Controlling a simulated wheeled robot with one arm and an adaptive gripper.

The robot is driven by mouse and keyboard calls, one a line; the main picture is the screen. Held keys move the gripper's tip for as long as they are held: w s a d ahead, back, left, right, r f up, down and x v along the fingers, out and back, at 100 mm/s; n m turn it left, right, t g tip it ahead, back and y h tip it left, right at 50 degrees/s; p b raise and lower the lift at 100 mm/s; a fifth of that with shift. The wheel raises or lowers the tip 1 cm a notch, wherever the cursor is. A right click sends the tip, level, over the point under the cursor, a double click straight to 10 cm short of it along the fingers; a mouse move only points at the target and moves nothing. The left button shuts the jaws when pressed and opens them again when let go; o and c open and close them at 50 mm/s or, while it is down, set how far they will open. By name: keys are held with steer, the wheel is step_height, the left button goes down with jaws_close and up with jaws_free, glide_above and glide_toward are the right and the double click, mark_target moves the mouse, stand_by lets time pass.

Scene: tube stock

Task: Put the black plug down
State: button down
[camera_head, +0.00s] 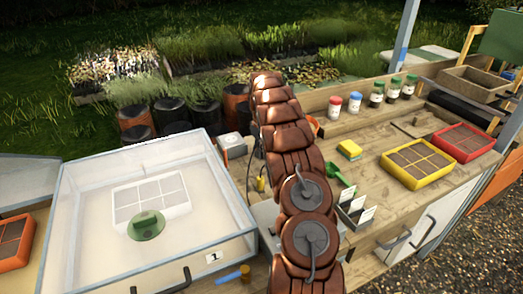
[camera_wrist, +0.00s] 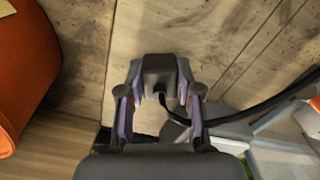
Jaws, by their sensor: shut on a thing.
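The black plug (camera_wrist: 158,70) is between the two fingers of my gripper (camera_wrist: 160,92) in the wrist view. The fingers touch it on both sides, and my gripper is shut on it. A black cord (camera_wrist: 240,116) runs from the plug, curving off to the right. Wooden boards lie beyond the plug; I cannot tell whether it touches them. In the head view my arm hides the gripper and plug. A dark cable (camera_head: 251,165) shows just left of my arm.
An orange rounded thing (camera_wrist: 24,65) stands left of the gripper. A clear-walled box (camera_head: 90,200) fills the bench's left. A small white box (camera_head: 233,143) sits near my arm. Right are a yellow sponge (camera_head: 349,149), green scoop (camera_head: 338,174), yellow tray (camera_head: 420,184) and lidded bottles. Some bench is bare.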

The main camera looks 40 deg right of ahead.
mark_target(261, 148)
steer(key=c, duration=0.8)
jaws_free()
step_height(261, 148, up, 9)
steer(key=shift+w+r+b, duration=0.1)
steer(key=shift+w+b, duration=0.05)
steer(key=shift+b, duration=0.4)
step_height(261, 148, up, 4)
steer(key=shift+p, duration=0.3)
